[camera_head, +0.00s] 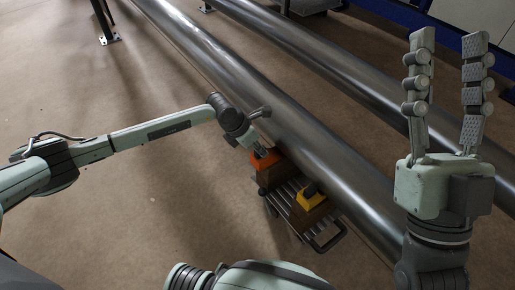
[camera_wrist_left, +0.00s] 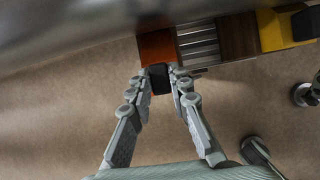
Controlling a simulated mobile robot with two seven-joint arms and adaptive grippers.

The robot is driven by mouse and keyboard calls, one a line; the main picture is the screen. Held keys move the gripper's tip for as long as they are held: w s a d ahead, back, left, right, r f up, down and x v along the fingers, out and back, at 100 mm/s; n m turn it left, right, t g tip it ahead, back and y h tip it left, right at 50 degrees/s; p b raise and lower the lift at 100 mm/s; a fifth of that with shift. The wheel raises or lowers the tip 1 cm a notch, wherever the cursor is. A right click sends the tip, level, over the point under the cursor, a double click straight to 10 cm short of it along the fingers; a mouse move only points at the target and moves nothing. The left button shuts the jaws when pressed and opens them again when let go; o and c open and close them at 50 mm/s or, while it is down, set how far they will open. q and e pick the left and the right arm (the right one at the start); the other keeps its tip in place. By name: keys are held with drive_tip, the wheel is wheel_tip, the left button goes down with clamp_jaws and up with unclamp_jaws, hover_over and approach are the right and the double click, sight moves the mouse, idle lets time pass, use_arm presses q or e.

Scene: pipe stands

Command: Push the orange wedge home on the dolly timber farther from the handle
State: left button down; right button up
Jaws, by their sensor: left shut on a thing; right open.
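The orange wedge (camera_head: 263,160) sits on the dolly timber (camera_head: 269,177) farther from the handle (camera_head: 328,241), under the near steel pipe. In the left wrist view the orange wedge (camera_wrist_left: 157,47) has a black end piece (camera_wrist_left: 160,79) facing me. My left gripper (camera_head: 258,146) is shut on that black end, which shows between its fingertips (camera_wrist_left: 164,72). How tightly the wedge meets the pipe is hard to tell. My right gripper (camera_head: 448,40) is open and empty, raised at the right with its fingers up.
A yellow wedge (camera_head: 309,197) with a black end sits on the other timber (camera_wrist_left: 238,37), nearer the handle. The dolly (camera_head: 283,203) has a slatted metal deck. The floor left of the dolly is clear.

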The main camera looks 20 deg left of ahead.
use_arm(q)
drive_tip(key=c, duration=1.3)
unclamp_jaws()
drive_tip(key=shift+c, duration=0.2)
drive_tip(key=v, duration=0.7)
drive_tip(key=shift+r, duration=0.2)
drive_tip(key=shift+s, duration=0.1)
drive_tip(key=shift+s+a, duration=0.1)
